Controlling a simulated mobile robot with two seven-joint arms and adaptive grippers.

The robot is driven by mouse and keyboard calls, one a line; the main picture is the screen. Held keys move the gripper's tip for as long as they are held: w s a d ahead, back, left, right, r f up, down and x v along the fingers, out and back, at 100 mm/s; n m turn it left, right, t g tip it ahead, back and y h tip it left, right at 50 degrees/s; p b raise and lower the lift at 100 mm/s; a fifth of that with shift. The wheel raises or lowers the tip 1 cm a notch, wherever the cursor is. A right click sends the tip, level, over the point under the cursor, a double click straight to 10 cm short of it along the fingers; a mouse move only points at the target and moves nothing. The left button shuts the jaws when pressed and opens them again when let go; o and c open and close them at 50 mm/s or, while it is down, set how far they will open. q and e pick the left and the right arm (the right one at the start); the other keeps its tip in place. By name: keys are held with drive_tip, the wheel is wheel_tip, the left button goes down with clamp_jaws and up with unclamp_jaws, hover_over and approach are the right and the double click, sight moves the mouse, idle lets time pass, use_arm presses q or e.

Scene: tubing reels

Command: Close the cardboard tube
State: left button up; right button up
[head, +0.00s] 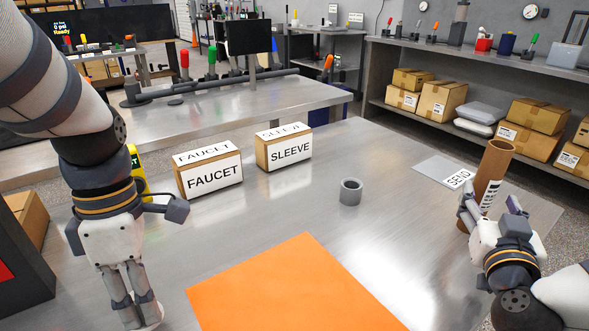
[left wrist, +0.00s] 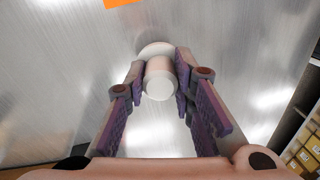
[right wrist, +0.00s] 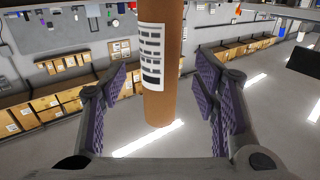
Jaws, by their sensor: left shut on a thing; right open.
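The brown cardboard tube (head: 493,168) with a white label stands roughly upright at the right side of the metal table. My right gripper (head: 485,207) is open with its fingers at the tube. In the right wrist view the tube (right wrist: 160,105) lies between the spread fingers, with gaps on both sides. My left gripper (head: 137,292) points down at the near left and is shut on a white cap (left wrist: 159,82). The cap has a round stem and a wider disc, and its edge also shows below the fingers in the head view (head: 152,318).
A grey ring (head: 350,191) sits mid-table. An orange mat (head: 290,285) lies in front. Boxes marked FAUCET (head: 210,176) and SLEEVE (head: 284,150) stand behind, and a SEND sheet (head: 440,171) lies beside the tube. The metal between them is clear.

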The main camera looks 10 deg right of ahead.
sight(487, 194)
drive_tip(key=x, duration=0.4)
drive_tip(key=shift+w+d+f+b, duration=0.1)
drive_tip(key=shift+w+f+b, duration=0.1)
drive_tip(key=shift+b, duration=0.1)
drive_tip(key=shift+w+d+r, duration=0.1)
drive_tip(key=shift+w+d, duration=0.1)
drive_tip(key=shift+w, duration=0.15)
clamp_jaws()
